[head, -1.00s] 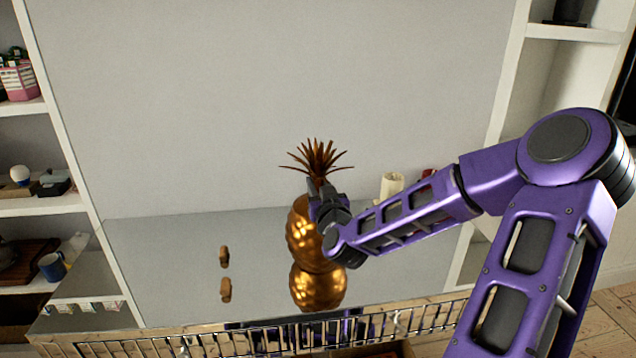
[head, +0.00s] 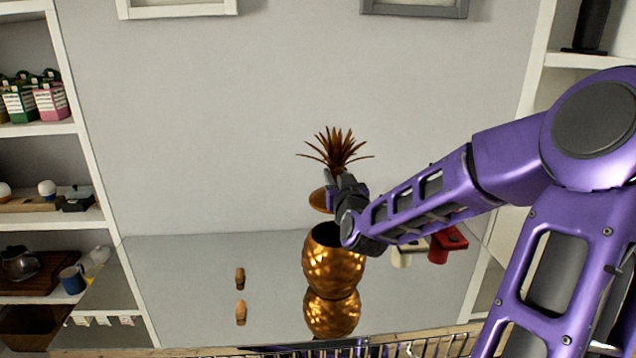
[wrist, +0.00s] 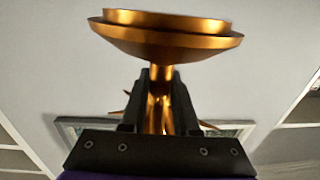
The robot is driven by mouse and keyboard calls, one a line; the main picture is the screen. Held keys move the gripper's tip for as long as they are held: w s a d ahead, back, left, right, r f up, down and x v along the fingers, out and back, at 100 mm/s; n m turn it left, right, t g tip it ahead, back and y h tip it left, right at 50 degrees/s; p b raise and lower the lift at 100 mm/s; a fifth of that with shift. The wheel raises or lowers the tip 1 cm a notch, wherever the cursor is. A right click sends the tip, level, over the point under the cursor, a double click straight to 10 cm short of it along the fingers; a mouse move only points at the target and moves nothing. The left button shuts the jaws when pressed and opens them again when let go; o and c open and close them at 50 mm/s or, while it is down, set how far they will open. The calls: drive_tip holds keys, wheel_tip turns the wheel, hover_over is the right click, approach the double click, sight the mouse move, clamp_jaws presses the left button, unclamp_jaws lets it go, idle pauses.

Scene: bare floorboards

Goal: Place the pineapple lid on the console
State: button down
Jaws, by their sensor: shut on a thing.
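The pineapple lid has a spiky leaf crown (head: 337,148) and a round gold base (head: 321,200) in the head view. My gripper (head: 333,178) is shut on its stem, just under the leaves. The lid is raised above the gold pineapple jar (head: 335,262), whose dark open top shows. In the wrist view the lid's gold disc (wrist: 165,38) sits beyond the fingers (wrist: 160,100), with the stem between them. The console (head: 200,290) is the glossy grey surface under the jar, and it mirrors the jar.
A small brown object (head: 240,278) stands on the console left of the jar. A cream object (head: 402,256) and a red object (head: 447,243) stand to the right, partly behind my arm. Console surface between the brown object and jar is clear. Shelves flank both sides.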

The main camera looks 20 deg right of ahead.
drive_tip(key=shift+r, duration=0.3)
drive_tip(key=shift+w+a+f, duration=0.1)
drive_tip(key=shift+a+f, duration=0.05)
drive_tip(key=shift+a, duration=0.15)
drive_tip(key=w+a+f+n+y, duration=0.1)
drive_tip(key=a+f+y, duration=0.1)
drive_tip(key=a+f, duration=0.45)
drive_tip(key=w+a+f+n+y, duration=0.1)
drive_tip(key=a+f+y, duration=0.15)
drive_tip(key=a, duration=0.65)
drive_tip(key=shift+h, duration=0.35)
drive_tip(key=s+f, duration=0.2)
drive_tip(key=f, duration=0.2)
drive_tip(key=s+f, duration=0.2)
drive_tip(key=f, duration=0.3)
drive_tip(key=s+f, duration=0.2)
drive_tip(key=f, duration=0.3)
drive_tip(key=shift+s+a, duration=0.2)
drive_tip(key=shift+s, duration=0.15)
drive_tip(key=shift+w+r, duration=0.1)
drive_tip(key=shift+r, duration=0.05)
